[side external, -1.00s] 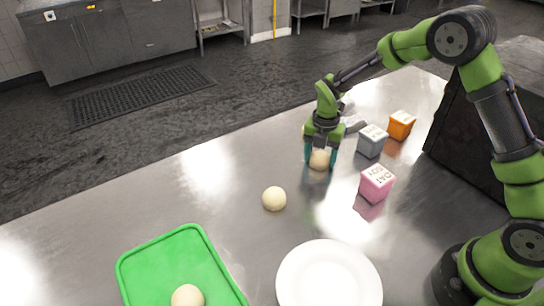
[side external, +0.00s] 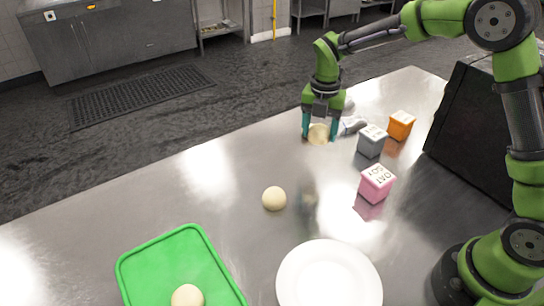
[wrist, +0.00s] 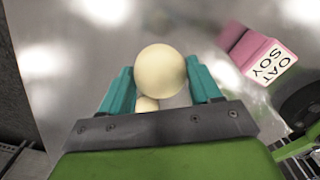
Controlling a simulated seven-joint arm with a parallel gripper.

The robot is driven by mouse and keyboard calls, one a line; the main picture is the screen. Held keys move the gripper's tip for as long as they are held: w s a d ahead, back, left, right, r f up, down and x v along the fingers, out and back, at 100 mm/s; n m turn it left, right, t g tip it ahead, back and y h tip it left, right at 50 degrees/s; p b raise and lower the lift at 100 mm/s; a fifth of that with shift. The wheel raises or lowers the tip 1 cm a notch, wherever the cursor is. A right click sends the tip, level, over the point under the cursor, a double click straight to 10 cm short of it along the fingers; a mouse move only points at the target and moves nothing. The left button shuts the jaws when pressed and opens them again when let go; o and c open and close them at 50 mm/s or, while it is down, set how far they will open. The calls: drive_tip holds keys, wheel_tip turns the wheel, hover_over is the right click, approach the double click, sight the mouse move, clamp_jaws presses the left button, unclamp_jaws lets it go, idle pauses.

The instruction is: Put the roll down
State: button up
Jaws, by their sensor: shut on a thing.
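A pale round roll (side external: 318,134) is held between the teal fingers of my gripper (side external: 320,128), above the metal table. In the wrist view the held roll (wrist: 160,72) sits between the two fingertips (wrist: 161,84). A second pale roll (side external: 274,198) rests on the bare table to the left and nearer the camera. A third roll (side external: 187,297) lies on the green tray (side external: 150,262) at the bottom left. Part of another pale round shape (wrist: 147,104) shows behind the held roll in the wrist view; I cannot tell which roll it is.
A white plate (side external: 328,283) stands at the front. A pink carton (side external: 377,184), a grey carton (side external: 372,141) and an orange carton (side external: 401,125) stand to the right of my gripper. A black box (side external: 470,130) is at the far right. The table's middle left is clear.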

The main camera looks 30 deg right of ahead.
drive_tip(key=s+a, duration=0.2)
drive_tip(key=a, duration=0.3)
drive_tip(key=s+a, duration=0.2)
drive_tip(key=a, duration=0.3)
drive_tip(key=s+a, duration=0.1)
drive_tip(key=a, duration=0.4)
drive_tip(key=shift+s+a+f, duration=0.2)
drive_tip(key=shift+s+f, duration=0.05)
drive_tip(key=shift+s, duration=0.15)
drive_tip(key=s+a+f+m, duration=0.1)
drive_tip(key=s+a+m, duration=0.3)
drive_tip(key=m, duration=0.1)
drive_tip(key=s+a+m, duration=0.4)
drive_tip(key=m, duration=0.1)
drive_tip(key=s+a+f+m, duration=0.1)
drive_tip(key=s+a+m, duration=0.3)
drive_tip(key=m, duration=0.1)
drive_tip(key=shift+s+f, duration=0.35)
drive_tip(key=m, duration=0.3)
drive_tip(key=shift+d+f, duration=0.1)
drive_tip(key=shift+w+m, duration=0.15)
drive_tip(key=shift+m, duration=0.25)
hover_over(193, 258)
drive_tip(key=shift+f, duration=2.5)
